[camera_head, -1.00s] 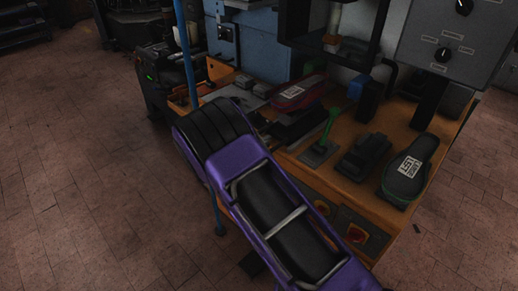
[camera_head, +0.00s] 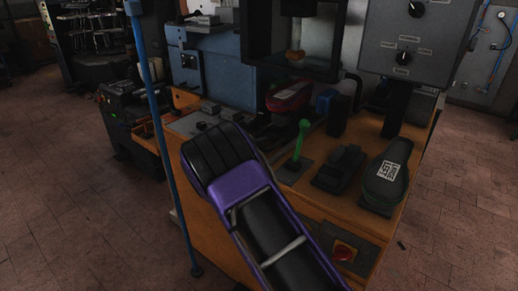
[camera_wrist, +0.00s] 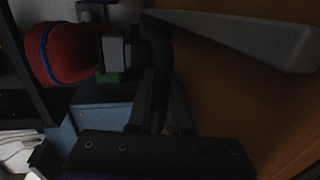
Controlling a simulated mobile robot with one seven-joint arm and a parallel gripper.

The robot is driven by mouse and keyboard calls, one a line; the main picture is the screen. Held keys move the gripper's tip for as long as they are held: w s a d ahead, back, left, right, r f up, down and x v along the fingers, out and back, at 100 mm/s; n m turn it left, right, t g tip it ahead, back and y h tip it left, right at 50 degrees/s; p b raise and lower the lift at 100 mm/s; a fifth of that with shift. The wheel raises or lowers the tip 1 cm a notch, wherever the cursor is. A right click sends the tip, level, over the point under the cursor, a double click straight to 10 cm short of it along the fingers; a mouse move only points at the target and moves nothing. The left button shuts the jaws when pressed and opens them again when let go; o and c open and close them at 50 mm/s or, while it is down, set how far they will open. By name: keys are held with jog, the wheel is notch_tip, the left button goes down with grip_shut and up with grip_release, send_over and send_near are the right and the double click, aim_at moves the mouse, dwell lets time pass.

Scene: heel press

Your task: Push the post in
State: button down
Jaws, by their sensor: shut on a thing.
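A red shoe last (camera_head: 288,97) lies on the bench below the press head. In the wrist view the red last (camera_wrist: 70,52), with a blue band, is at the upper left. A grey block, which looks like part of the post (camera_wrist: 116,52), joins its right end. My gripper (camera_wrist: 155,60) is dark and hard to make out, its fingers reaching up beside this block. It appears shut on the post, but the contact is in shadow. In the head view my purple arm hides my gripper.
A green lever (camera_head: 300,138), a black pedal (camera_head: 340,168) and a dark sole-shaped piece (camera_head: 386,183) stand on the orange bench. A control box (camera_head: 415,38) hangs at upper right. A blue pole (camera_head: 160,130) rises left of my arm. The floor left is clear.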

jog(key=shift+w+d+r, duration=0.1)
jog(key=shift+d+r, duration=0.05)
jog(key=c, duration=0.9)
grip_release()
jog(key=shift+w+d, duration=0.1)
jog(key=shift+o, duration=0.2)
jog(key=shift+f, duration=0.2)
jog(key=shift+a+f, duration=0.1)
jog(key=shift+a, duration=0.1)
jog(key=f+p+v, duration=0.2)
jog(key=p+v, duration=0.7)
jog(key=v, duration=2.2)
jog(key=shift+s+f, duration=0.3)
jog(key=shift+f, duration=0.1)
jog(key=shift+a, duration=0.15)
